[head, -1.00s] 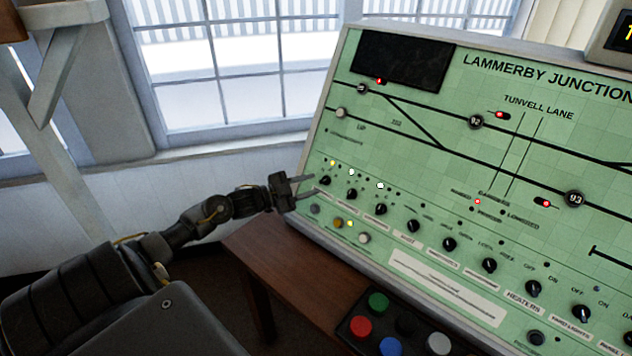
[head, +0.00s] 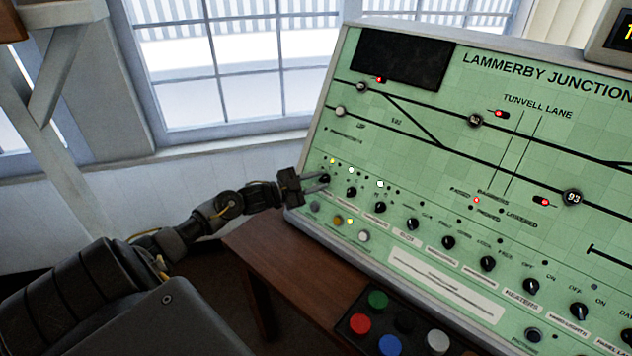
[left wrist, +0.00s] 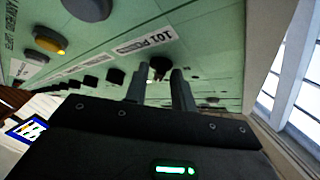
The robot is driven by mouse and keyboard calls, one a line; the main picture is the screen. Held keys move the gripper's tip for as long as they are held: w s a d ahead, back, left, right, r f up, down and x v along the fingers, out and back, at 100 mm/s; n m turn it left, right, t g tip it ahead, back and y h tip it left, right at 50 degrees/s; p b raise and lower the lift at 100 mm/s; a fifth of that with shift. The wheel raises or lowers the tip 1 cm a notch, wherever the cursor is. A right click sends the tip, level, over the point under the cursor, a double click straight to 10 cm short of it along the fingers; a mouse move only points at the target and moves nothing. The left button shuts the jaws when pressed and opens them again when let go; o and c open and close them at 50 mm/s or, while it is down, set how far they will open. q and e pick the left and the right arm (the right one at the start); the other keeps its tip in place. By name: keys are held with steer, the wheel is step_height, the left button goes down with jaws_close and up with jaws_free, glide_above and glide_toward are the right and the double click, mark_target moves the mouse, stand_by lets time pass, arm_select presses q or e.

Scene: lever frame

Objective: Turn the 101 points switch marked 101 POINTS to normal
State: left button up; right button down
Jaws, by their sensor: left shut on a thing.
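The 101 points switch (head: 325,179) is a small black rotary knob at the left end of the lower row on the green panel. In the left wrist view the knob (left wrist: 159,66) sits between my fingertips, beside a white label reading 101 POINTS (left wrist: 143,43). My left gripper (head: 321,182) reaches in from the left and is shut on this knob; it also shows in the left wrist view (left wrist: 157,78). The fingers partly hide the knob, so I cannot tell which way it points. My right gripper is not in view.
More black knobs, such as the neighbouring one (head: 351,192), continue along the row to the right. Small round buttons (head: 350,222) sit below. A box with coloured buttons (head: 388,328) stands on the brown desk (head: 285,262). A window is behind.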

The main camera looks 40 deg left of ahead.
arm_select(q)
steer(key=n+t+y+p, duration=0.1)
steer(key=n, duration=0.1)
steer(key=n+y+p, duration=0.1)
steer(key=n, duration=0.1)
steer(key=n+t+y+p, duration=0.1)
steer(key=n, duration=0.1)
steer(key=shift+s+d+t+p, duration=0.1)
steer(key=shift+d+t+p, duration=0.2)
steer(key=n+y+p, duration=0.1)
steer(key=n+y, duration=0.1)
steer(key=n, duration=0.1)
steer(key=n+y+p, duration=0.2)
steer(key=n, duration=0.1)
steer(key=d+n+y+p, duration=0.1)
steer(key=n+y, duration=0.1)
steer(key=n, duration=0.1)
steer(key=shift+n+t+y+p, duration=0.3)
steer(key=n+y+p, duration=0.1)
steer(key=n, duration=0.1)
steer(key=n+g+y+p, duration=0.1)
steer(key=n+y, duration=0.1)
steer(key=n, duration=0.1)
steer(key=shift+d, duration=0.2)
steer(key=shift+d+r+n+g+y+p, duration=0.1)
steer(key=shift+n+g+y+p, duration=0.5)
steer(key=shift+n, duration=0.5)
steer(key=shift+d+n+g+y+p, duration=0.1)
steer(key=shift+n+g+y+p, duration=0.5)
steer(key=shift+n, duration=0.8)
